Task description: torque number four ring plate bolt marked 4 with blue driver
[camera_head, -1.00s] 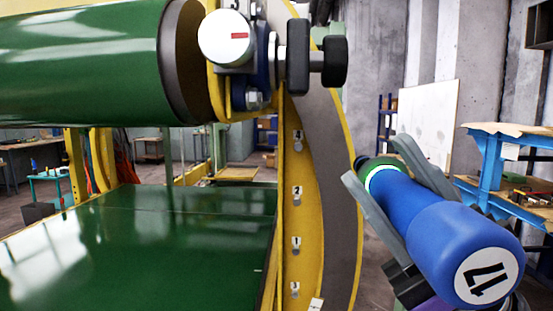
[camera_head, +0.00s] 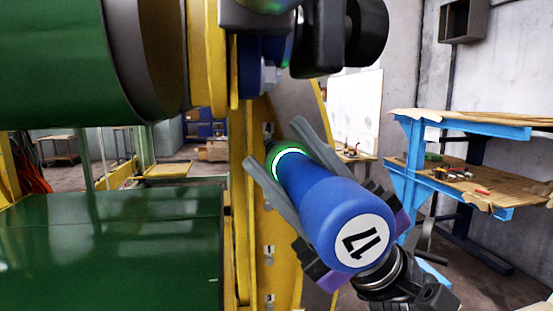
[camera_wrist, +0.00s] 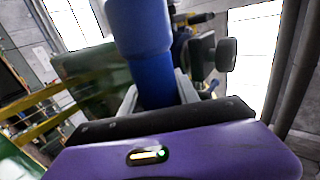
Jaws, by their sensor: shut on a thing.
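The blue driver (camera_head: 335,205) has a round white end label reading 17 and a glowing green-white ring near its nose. My gripper (camera_head: 275,146) is shut around the driver's body, with one finger on each side. The driver's nose points away from me at the yellow ring plate (camera_head: 241,200), close to its uppermost visible bolt label (camera_head: 268,128). Nose and fingers hide that bolt, so contact cannot be told. Lower bolts with white labels (camera_head: 268,250) run down the plate; their numbers are too small to read surely. The wrist view shows the driver (camera_wrist: 150,60) upright between the fingers.
A large green roller (camera_head: 50,70) and a bracket with a black knob (camera_head: 367,32) overhang the plate, just above the driver. A green flat surface (camera_head: 110,250) lies left.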

